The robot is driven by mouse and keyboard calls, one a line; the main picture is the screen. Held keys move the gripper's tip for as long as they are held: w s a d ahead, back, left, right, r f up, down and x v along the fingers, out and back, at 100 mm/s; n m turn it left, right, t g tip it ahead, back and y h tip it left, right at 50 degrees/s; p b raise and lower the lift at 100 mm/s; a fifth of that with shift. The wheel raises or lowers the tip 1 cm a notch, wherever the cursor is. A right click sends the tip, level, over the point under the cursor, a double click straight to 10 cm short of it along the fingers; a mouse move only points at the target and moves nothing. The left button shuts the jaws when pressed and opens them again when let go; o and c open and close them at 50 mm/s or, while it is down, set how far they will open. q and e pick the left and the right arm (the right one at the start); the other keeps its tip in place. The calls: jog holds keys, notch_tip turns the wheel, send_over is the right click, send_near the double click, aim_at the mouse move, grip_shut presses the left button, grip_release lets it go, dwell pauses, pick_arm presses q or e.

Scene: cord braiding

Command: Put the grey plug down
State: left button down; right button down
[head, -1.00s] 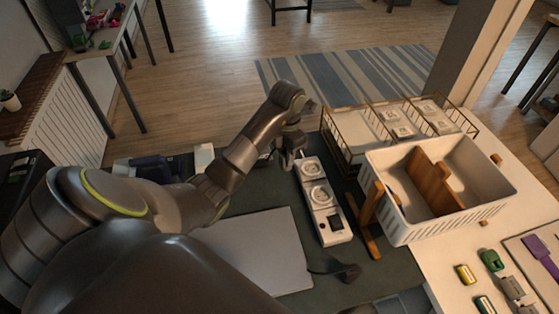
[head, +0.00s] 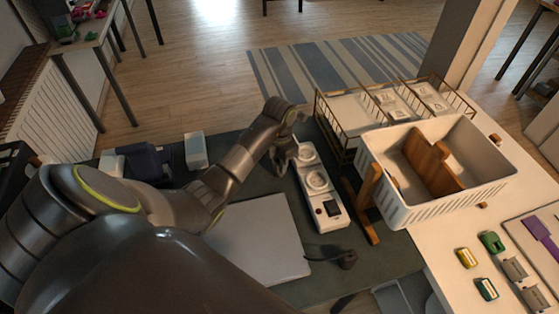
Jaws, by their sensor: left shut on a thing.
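My left gripper (head: 283,161) points down at the left edge of the white power strip (head: 330,216), by its far end. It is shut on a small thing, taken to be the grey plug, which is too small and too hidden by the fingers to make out. The strip has round sockets and a dark switch at its near end. A dark plug (head: 346,259) with a short cord lies on the dark desk mat, near the laptop. My right gripper is out of view.
A closed grey laptop (head: 262,240) lies left of the strip. A white crate (head: 400,212) with a wooden divider stands to the right, a wire rack (head: 340,132) behind the strip. A pale box (head: 196,151) stands at the left. Small coloured blocks lie at lower right.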

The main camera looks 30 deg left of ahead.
pick_arm(q)
jog(key=shift+f, duration=0.2)
jog(key=c, duration=1.2)
grip_release()
jog(key=shift+o, duration=0.2)
jog(key=shift+r, duration=0.2)
jog(key=shift+r, duration=0.2)
notch_tip(320, 180, up, 5)
jog(key=shift+w+f+b, duration=0.1)
jog(key=shift+b, duration=0.5)
notch_tip(320, 180, up, 7)
jog(key=p, duration=0.6)
jog(key=shift+p, duration=0.4)
